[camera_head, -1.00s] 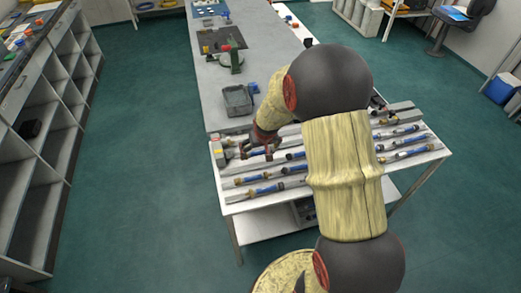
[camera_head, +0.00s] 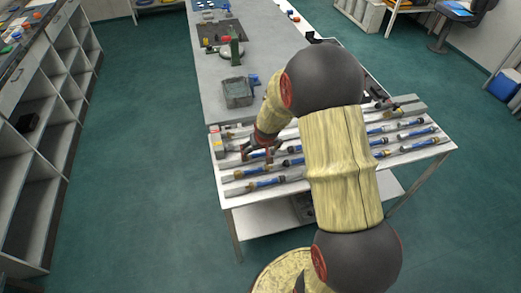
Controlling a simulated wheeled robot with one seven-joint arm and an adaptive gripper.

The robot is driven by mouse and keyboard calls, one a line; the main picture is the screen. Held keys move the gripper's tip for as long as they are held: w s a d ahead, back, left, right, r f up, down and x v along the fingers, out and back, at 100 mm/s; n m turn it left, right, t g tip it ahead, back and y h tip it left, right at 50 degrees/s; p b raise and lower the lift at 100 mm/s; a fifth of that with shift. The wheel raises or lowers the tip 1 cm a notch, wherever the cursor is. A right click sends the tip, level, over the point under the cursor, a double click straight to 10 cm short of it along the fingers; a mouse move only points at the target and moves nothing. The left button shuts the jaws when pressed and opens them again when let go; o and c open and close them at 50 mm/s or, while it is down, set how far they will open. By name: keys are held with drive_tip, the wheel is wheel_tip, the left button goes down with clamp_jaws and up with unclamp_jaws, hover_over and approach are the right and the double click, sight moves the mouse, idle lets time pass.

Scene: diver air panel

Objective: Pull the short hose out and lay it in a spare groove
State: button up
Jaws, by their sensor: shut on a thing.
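Several hoses with blue middles and brass or dark ends lie in long grey grooved holders on the white table. One hose (camera_head: 268,183) lies in the front row at left, and another (camera_head: 418,146) lies in the front row at right. My gripper (camera_head: 258,154) is low over the left part of the holders, pointing down, with its fingers shut on a hose. That hose is mostly hidden by the fingers and is too small to tell its length or whether it is clear of its fitting. My arm covers the middle of the holders.
A grey block with orange and red marks (camera_head: 216,141) stands at the table's left end. Behind is a grey bench (camera_head: 215,100) with a dark grey tray (camera_head: 238,92) and a green stand (camera_head: 235,49). Open shelving is at far left. The floor between is clear.

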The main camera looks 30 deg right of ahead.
drive_tip(key=shift+f, duration=0.35)
drive_tip(key=o, duration=1.3)
drive_tip(key=shift+o, duration=0.2)
drive_tip(key=shift+r, duration=0.1)
